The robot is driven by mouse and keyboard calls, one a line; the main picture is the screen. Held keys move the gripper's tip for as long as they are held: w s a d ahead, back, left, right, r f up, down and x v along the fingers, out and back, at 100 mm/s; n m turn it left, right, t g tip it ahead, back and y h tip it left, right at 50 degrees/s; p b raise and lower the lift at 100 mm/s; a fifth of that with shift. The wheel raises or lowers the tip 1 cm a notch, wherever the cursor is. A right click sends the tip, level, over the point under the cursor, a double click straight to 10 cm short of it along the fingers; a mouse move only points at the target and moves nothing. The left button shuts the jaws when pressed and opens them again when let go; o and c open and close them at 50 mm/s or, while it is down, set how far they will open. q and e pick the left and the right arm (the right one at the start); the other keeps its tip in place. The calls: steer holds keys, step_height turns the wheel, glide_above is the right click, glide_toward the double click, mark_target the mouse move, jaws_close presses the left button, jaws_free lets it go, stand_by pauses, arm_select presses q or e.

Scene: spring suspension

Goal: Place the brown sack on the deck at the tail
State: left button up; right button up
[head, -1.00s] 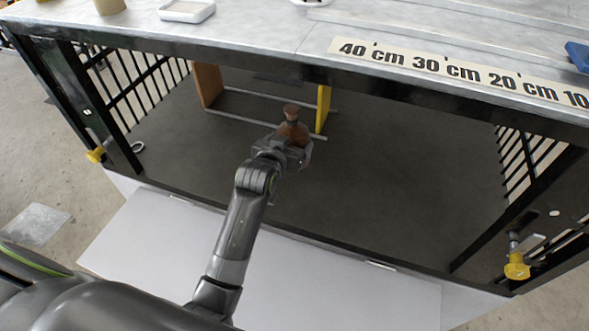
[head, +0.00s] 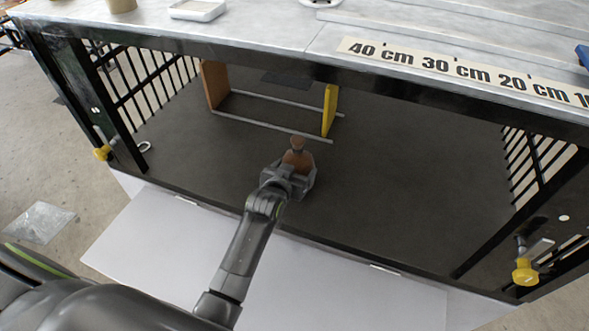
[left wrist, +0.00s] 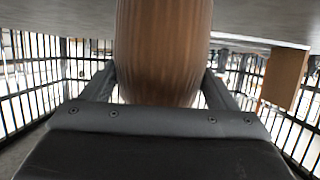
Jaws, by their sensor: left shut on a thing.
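The brown sack (head: 298,158) has a tied, narrow neck and stands upright in the jaws of my left gripper (head: 290,178). The gripper is shut on it, over the dark deck (head: 400,190) near the front edge. In the left wrist view the sack (left wrist: 163,50) fills the middle between the fingers, and its top is cut off. I cannot tell whether its base touches the deck. My right gripper is not in view.
A frame with an orange-brown panel (head: 214,84), a yellow panel (head: 329,110) and grey rails stands further back. Black barred sides (head: 150,85) close both ends. A metal top (head: 270,25) with a centimetre scale (head: 450,68) overhangs. The deck to the right is clear.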

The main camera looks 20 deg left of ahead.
arm_select(q)
steer(key=shift+w, duration=0.1)
steer(key=o, duration=1.5)
steer(key=shift+f, duration=0.1)
steer(key=shift+c, duration=0.2)
steer(key=p+v, duration=0.1)
steer(key=v, duration=1.1)
